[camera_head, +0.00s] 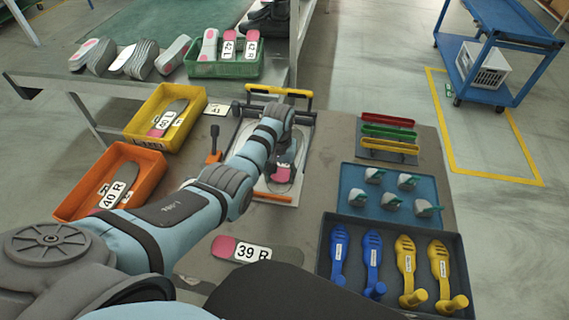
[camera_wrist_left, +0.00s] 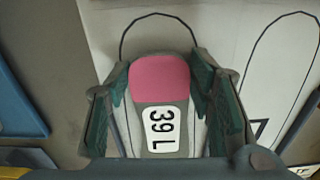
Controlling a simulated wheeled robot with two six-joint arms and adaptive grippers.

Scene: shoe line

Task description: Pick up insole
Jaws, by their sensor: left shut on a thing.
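A grey insole with a pink heel end and a "39 L" label shows in the left wrist view (camera_wrist_left: 160,80) between the fingers of my left gripper (camera_wrist_left: 160,108). The gripper is shut on its sides. In the head view the insole (camera_head: 281,174) lies under my left gripper (camera_head: 287,163), over a light fixture board (camera_head: 253,184); I cannot tell whether it touches the board. The wrist view shows foot outlines on the board. Another insole, labelled "39 R" (camera_head: 277,253), lies on the table nearer to me. My right gripper is not in view.
A yellow bin (camera_head: 196,107) and an orange bin (camera_head: 76,207) hold insoles at the left. A blue tray (camera_head: 350,186) with several small parts and a dark tray (camera_head: 326,247) with blue and yellow tools stand at the right. A clamp handle (camera_head: 213,143) stands beside the board.

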